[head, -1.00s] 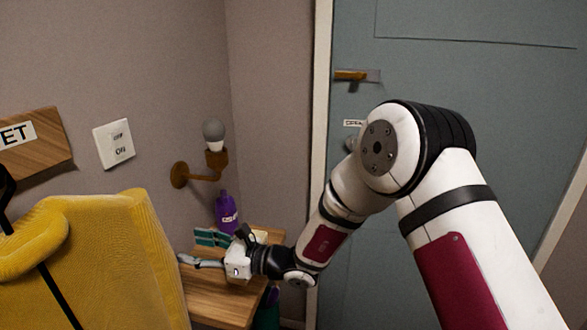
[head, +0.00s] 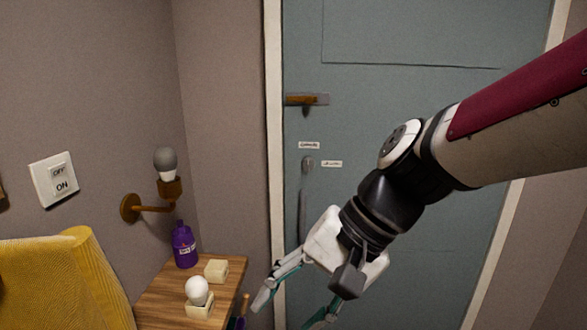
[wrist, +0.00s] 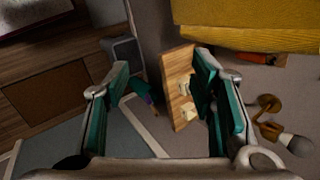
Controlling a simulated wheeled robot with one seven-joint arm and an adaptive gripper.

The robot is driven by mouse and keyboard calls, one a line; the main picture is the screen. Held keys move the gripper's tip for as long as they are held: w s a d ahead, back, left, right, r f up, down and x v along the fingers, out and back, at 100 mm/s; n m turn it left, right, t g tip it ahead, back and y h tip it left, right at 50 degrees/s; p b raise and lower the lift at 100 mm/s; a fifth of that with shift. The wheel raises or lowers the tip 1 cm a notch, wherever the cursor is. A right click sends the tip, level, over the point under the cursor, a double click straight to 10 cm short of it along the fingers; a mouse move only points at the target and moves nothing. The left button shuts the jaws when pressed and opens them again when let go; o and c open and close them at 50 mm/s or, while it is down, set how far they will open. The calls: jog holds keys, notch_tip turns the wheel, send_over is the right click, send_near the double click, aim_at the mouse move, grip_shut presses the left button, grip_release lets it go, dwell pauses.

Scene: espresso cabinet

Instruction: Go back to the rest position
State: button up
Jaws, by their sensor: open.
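My gripper (head: 295,305) is open in the head view, in front of the blue-grey door (head: 400,110) and to the right of the small wooden table (head: 160,298). In the wrist view the two teal-padded fingers of my gripper (wrist: 165,100) stand wide apart with nothing between the pads. The wooden table (wrist: 180,75) shows beyond them, near the right finger. My gripper appears apart from the table and the door.
On the table are a white bulb (head: 197,291) in a pale block, another pale block (head: 216,270) and a purple bottle (head: 184,246). A wall lamp (head: 166,180), a switch (head: 54,178) and a yellow chair (head: 60,285) are at left. The door has a handle (head: 306,100).

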jog(key=s+d+r+n+t+h, duration=0.1)
jog(key=s+d+t+h, duration=0.1)
jog(key=d, duration=0.7)
jog(key=s+d+r+n+t+h, duration=0.1)
jog(key=s+d+n+t+h, duration=0.1)
jog(key=d, duration=0.8)
jog(key=s+t+h, duration=0.1)
jog(key=s+h, duration=0.1)
jog(key=shift+s+d+r+h, duration=0.15)
jog(key=shift+d+h, duration=0.05)
jog(key=shift+h, duration=0.2)
